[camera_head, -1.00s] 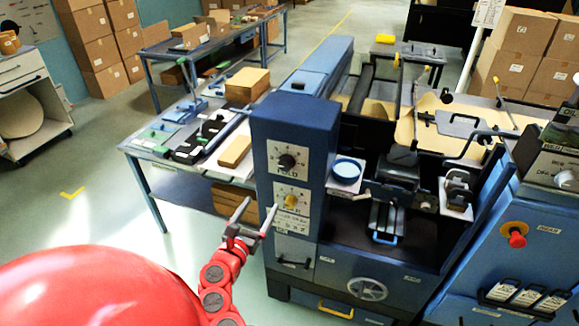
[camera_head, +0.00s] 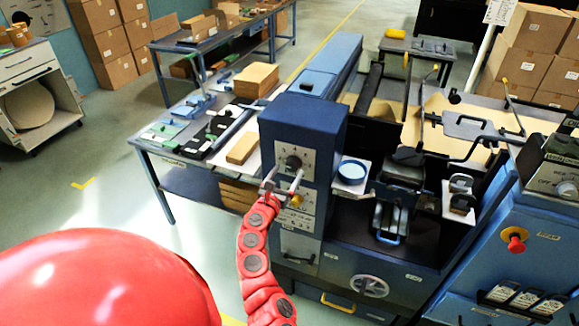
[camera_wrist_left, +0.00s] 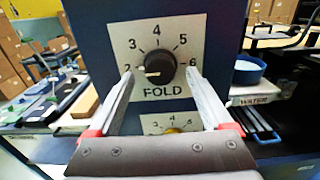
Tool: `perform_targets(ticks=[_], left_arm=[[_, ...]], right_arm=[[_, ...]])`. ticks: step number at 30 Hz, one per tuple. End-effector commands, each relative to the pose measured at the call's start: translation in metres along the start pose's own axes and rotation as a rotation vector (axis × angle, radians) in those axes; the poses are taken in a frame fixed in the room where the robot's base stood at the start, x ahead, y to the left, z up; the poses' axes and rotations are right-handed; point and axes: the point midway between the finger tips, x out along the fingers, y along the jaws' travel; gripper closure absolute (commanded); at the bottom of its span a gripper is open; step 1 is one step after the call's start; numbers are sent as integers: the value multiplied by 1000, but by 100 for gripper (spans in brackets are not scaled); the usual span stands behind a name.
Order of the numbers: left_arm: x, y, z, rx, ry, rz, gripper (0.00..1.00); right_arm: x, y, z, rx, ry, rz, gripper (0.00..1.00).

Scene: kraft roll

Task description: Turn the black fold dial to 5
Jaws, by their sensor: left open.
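The black fold dial (camera_wrist_left: 160,68) sits on a white plate marked FOLD, with numbers 2 to 6 around it. Its white pointer mark faces left, close to the 2. The dial also shows on the blue machine's front in the head view (camera_head: 293,163). My left gripper (camera_wrist_left: 160,75) is open, its two fingers on either side of the dial in the wrist view; whether they touch it I cannot tell. In the head view my left gripper (camera_head: 284,178) is at the machine's front, level with the dial's lower edge. My right gripper is not in view.
A yellow knob (camera_head: 296,200) with its own number plate is just below the dial. A blue round dish (camera_head: 352,171) stands on a shelf to the right. A table with boxes and tools (camera_head: 185,170) is to the left.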

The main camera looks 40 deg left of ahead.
Motion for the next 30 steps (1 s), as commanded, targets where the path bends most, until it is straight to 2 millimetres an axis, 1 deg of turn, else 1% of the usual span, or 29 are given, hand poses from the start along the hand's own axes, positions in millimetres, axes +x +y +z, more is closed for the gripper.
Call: perform_targets(ticks=[1, 3, 6, 17, 18, 20, 21, 26, 30], left_arm=[[7, 0, 2, 3, -2, -2, 16], [14, -1, 3, 2, -3, -5, 16], [20, 0, 2, 2, -2, -1, 16], [23, 0, 0, 0, -1, 2, 16], [24, 0, 0, 0, -1, 1, 20], [23, 0, 0, 0, -1, 1, 31], [23, 0, 0, 0, -1, 1, 38], [23, 0, 0, 1, -1, 1, 67], [23, 0, 0, 1, -1, 1, 92]], right_arm=[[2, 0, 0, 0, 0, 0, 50], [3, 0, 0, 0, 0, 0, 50], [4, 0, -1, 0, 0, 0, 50], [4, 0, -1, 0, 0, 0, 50], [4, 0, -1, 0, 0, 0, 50], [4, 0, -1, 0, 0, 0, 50], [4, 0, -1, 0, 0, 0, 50], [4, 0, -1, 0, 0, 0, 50], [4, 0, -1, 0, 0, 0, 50]])
